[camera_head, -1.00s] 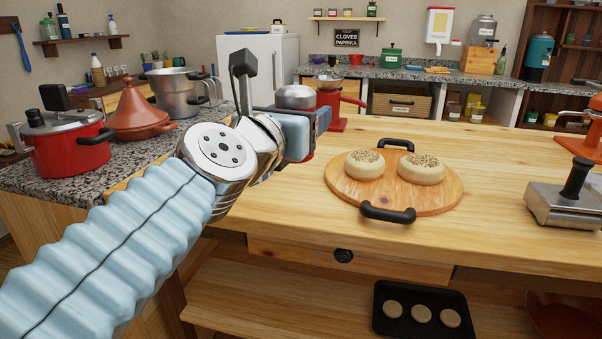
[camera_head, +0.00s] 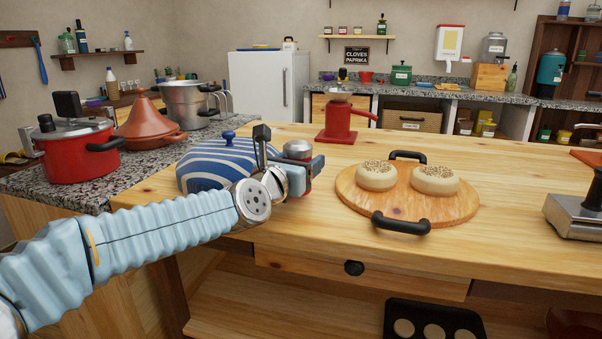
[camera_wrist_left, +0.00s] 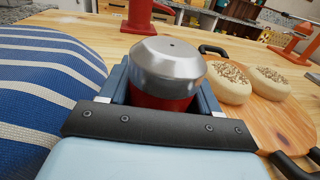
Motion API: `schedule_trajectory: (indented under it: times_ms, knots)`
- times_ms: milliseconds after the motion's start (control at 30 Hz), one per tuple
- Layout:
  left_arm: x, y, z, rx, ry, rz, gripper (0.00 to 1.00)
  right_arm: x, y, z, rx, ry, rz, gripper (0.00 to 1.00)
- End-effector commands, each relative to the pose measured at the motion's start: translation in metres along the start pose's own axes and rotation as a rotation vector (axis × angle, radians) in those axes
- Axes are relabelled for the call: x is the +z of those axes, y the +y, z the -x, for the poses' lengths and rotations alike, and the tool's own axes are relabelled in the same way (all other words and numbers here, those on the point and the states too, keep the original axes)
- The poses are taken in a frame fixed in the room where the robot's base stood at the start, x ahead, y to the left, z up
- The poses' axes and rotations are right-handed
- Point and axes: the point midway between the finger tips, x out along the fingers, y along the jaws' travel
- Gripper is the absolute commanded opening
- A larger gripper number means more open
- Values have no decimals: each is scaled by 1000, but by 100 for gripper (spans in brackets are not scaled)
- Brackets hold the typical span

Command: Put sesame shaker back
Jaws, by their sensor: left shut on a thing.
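The sesame shaker (camera_head: 298,149) has a silver domed lid and a red body. My left gripper (camera_head: 304,172) is shut around its body, over the near part of the wooden table, left of the round board. The shaker also shows upright between the fingers in the left wrist view (camera_wrist_left: 166,72). Its lower body is hidden, so I cannot tell whether its base touches the table. Two seed-topped buns (camera_head: 376,175) (camera_head: 436,179) sit on the round wooden board (camera_head: 400,206). My right gripper is not in view.
A blue-and-white striped dome (camera_head: 212,163) stands close to the left of my left gripper. A red grinder-like stand (camera_head: 346,122) is behind it. A metal press (camera_head: 578,215) is at the right. Bare tabletop lies between the shaker and the red stand.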

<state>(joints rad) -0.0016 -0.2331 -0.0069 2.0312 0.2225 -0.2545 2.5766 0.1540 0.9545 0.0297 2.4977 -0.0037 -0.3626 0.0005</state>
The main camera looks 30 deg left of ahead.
Motion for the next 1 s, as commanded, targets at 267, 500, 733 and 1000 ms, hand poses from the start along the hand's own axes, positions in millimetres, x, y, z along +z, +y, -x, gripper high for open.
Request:
schedule_trajectory:
  times_ms: [267, 500, 733, 1000]
  knots:
    - [-11, 0, 0, 1, -2, 0, 26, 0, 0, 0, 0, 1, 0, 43]
    - [-15, 0, 0, 1, -3, 2, 26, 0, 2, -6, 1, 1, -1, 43]
    - [-14, 0, 0, 1, -1, 1, 88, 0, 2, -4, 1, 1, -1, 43]
    - [-12, 0, 0, 1, -1, 1, 88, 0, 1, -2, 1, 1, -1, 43]
